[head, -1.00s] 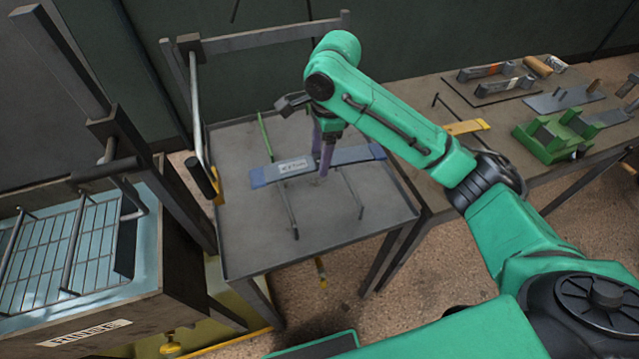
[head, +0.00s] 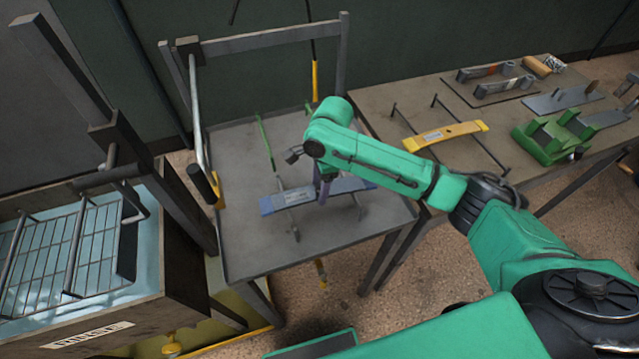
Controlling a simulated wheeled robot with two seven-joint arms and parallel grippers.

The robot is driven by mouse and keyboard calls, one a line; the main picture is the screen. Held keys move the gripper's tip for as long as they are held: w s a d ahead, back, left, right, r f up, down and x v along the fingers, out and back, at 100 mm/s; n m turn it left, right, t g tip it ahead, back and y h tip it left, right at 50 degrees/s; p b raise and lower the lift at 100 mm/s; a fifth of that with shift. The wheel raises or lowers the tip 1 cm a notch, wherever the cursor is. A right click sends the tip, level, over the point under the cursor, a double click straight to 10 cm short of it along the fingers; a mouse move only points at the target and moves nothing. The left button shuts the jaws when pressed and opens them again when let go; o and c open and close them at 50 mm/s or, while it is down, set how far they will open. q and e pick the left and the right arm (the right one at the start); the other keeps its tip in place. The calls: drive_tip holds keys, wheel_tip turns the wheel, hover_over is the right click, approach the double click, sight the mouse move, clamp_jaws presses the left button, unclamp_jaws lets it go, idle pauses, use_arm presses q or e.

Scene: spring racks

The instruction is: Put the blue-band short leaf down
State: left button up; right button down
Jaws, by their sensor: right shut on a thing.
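The blue-band short leaf (head: 298,196) is a grey bar with blue ends and a pale label, over the grey metal table at the centre left. My right gripper (head: 324,187) reaches down on it from above and is shut on it near its middle, right of the label. The leaf lies across two thin metal rods (head: 296,232) of a stand on the table (head: 245,245). I cannot tell whether it touches them. My arm hides part of the leaf's far side. My left gripper is not in view.
A yellow-ended leaf (head: 445,136) lies across rods on the bench to the right, near a green cradle (head: 552,138). A grey frame with an upright post (head: 343,60) stands behind the table. A blue-lined tank with a wire rack (head: 75,245) is at left.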

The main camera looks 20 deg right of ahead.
drive_tip(key=shift+c, duration=0.6)
unclamp_jaws()
drive_tip(key=shift+f, duration=0.15)
wheel_tip(320, 180, up, 13)
drive_tip(key=d+b, duration=0.1)
drive_tip(key=shift+d, duration=0.2)
drive_tip(key=shift+f, duration=0.15)
